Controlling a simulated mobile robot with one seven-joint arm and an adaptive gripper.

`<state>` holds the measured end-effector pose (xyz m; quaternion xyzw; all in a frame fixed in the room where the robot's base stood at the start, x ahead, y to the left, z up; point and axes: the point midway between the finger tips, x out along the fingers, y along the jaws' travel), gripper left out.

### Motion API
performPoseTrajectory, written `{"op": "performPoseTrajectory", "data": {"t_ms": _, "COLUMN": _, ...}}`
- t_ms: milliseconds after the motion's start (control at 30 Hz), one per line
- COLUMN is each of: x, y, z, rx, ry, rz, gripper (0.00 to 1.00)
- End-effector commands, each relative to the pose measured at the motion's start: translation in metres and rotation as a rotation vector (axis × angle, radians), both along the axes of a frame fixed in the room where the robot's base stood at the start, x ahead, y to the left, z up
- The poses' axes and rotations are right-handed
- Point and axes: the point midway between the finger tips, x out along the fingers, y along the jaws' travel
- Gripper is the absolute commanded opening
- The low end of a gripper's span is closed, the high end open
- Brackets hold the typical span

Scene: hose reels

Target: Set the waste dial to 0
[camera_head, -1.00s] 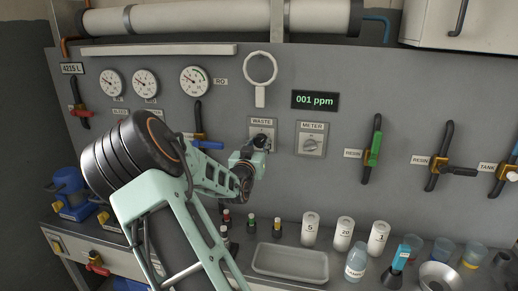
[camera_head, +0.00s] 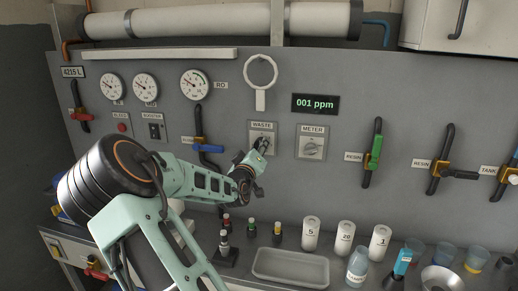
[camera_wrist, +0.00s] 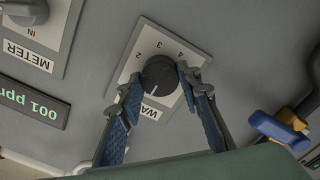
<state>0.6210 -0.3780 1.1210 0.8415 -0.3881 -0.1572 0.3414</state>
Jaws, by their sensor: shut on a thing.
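The waste dial is a round dark knob (camera_wrist: 160,76) on a pale plate under the WASTE label. In the wrist view, its white mark points down toward that label. The digits 2, 3 and 4 show above the knob; no 0 can be made out. My gripper (camera_wrist: 157,84) is shut on the knob, one blue-padded finger on each side. In the head view, the waste plate (camera_head: 252,133) is on the grey panel, and my gripper (camera_head: 262,147) reaches it from below, partly hiding the dial.
The meter dial (camera_head: 312,147) is just right of the waste dial, below a display (camera_head: 315,104) reading 001 ppm. A blue-handled valve (camera_head: 208,148) is to the left. Bottles, cups and a tray (camera_head: 290,280) stand on the bench below.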

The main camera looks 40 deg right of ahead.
Motion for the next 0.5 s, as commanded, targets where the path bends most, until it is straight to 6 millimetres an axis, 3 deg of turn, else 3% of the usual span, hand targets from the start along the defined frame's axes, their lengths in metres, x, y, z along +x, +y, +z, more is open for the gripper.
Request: {"op": "performPoseTrajectory", "data": {"t_ms": 500, "x": -0.0005, "y": 0.0001, "z": -0.0018, "rx": -0.019, "ry": 0.027, "rz": -0.001, "gripper": 0.08}}
